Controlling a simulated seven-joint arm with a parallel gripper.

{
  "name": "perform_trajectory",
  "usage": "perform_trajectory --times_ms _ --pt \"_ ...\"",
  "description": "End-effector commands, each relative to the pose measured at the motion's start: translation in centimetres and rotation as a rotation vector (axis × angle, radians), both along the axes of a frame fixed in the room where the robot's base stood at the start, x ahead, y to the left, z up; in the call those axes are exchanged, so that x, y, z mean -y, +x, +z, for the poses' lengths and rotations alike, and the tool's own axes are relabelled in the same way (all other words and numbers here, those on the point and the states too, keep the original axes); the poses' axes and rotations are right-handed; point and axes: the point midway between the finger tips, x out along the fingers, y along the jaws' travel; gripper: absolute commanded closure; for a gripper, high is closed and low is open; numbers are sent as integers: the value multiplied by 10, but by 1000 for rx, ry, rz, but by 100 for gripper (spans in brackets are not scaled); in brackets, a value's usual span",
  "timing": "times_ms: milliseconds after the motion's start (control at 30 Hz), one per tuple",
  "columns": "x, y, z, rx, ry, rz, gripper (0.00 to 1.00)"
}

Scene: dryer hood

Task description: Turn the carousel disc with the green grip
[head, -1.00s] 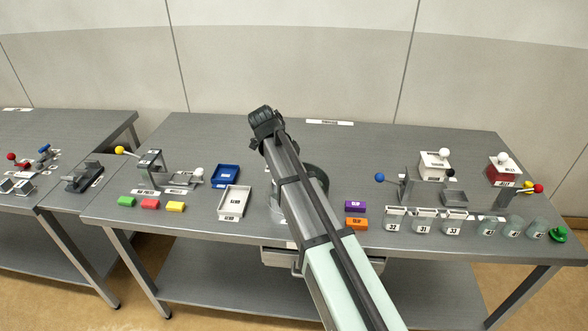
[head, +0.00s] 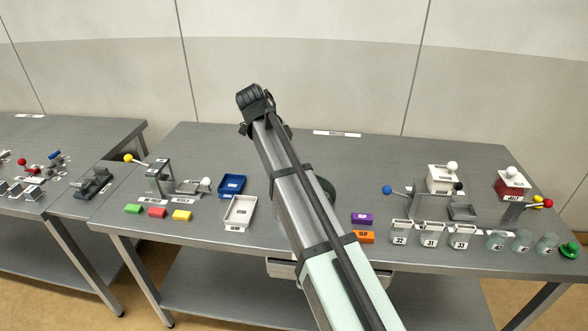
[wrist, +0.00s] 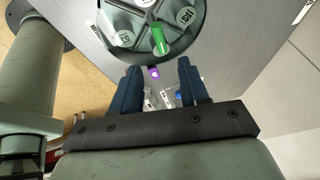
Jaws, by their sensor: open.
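The carousel disc (wrist: 140,12) is dark grey-green and round, with white numbered labels on it. It is at the top of the wrist view, partly cut off by the frame edge. Its green grip (wrist: 160,38) stands out near the disc's edge. My gripper (wrist: 158,66) is open, with its two dark blue fingers apart and nothing between them. In the picture the grip lies just above the gap between the fingertips; I cannot tell the depth between them. In the head view my arm hides most of the disc, and a dark green sliver shows beside it.
On the bench (head: 290,150), white and blue trays (head: 239,212) stand left of my arm. Purple and orange blocks (head: 362,228), labelled bins (head: 430,240) and a lever device with a blue knob (head: 387,190) stand to the right. The bench's back middle is clear.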

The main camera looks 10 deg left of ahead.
Motion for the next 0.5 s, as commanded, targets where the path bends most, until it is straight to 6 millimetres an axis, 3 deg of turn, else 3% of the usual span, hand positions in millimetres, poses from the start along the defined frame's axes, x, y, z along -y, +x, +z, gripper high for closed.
perform_trajectory --times_ms 200,500 --pt "-11 -4 24 1 0 0 56" --pt "-13 -6 32 0 -1 0 56"
